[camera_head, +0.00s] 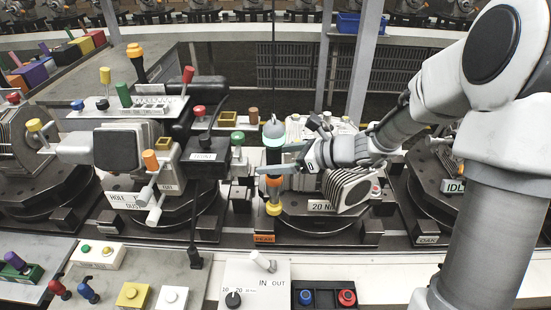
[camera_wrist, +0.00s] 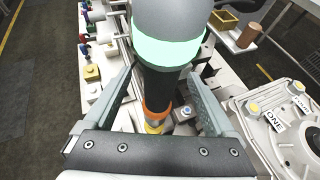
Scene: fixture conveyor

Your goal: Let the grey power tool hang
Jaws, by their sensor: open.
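The grey power tool (camera_head: 273,134) is upright at the middle of the head view, with a rounded grey top, a pale green band, a dark body, an orange ring and a yellow lower end. A thin dark line runs straight up above its top. My gripper (camera_head: 280,158) reaches in from the right at the height of its body. In the wrist view the tool (camera_wrist: 166,85) stands between my two open fingers (camera_wrist: 165,103), with gaps visible beside it. Whether either finger touches it is hard to tell.
A machine with a "20 N" label (camera_head: 325,206) stands on a round fixture just right of the tool. Another fixture with levers and coloured knobs (camera_head: 190,155) stands to the left. A control panel (camera_head: 255,285) with a dial is in front.

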